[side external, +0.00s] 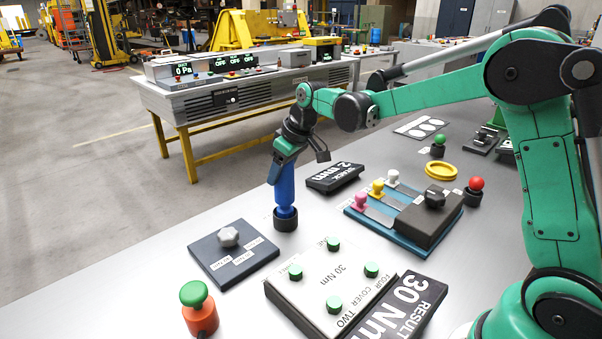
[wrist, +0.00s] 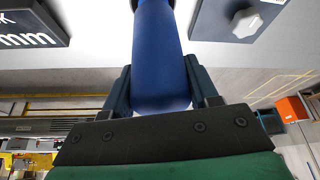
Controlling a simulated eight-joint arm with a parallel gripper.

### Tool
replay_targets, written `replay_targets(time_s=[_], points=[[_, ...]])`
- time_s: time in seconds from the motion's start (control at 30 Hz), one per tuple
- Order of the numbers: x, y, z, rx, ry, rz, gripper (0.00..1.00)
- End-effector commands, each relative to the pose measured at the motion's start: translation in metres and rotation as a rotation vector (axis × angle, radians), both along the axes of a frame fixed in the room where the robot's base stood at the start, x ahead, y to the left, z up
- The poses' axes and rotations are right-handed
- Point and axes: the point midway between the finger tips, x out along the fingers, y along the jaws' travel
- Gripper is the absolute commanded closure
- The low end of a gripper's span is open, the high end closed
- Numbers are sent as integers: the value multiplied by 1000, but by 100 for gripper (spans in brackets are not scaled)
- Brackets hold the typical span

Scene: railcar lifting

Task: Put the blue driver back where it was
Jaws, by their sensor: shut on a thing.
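The blue driver (side external: 285,192) stands upright with its lower end at a black ring-shaped holder (side external: 286,219) on the grey bench. I cannot tell whether its tip is fully seated in the holder. My gripper (side external: 284,172) is above the holder and shut on the driver's upper part. In the wrist view the blue driver (wrist: 158,60) runs between the two fingers of my gripper (wrist: 160,92). The edge of the dark holder shows only slightly at the top of the wrist view.
A dark plate with a grey knob (side external: 228,237) lies at front left. The white 30 Nm cover plate (side external: 325,285) with green knobs is in front. The 2 mm display (side external: 336,178) and a blue base with coloured knobs (side external: 398,230) are to the right. Bare bench lies left.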

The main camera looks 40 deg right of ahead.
Motion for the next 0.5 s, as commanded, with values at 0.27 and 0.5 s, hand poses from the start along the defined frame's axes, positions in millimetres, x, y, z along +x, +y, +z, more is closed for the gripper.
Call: replay_targets(time_s=[0.27,0.5], points=[[0,0,-1,0,-1,0,100],[0,0,-4,0,0,0,15]])
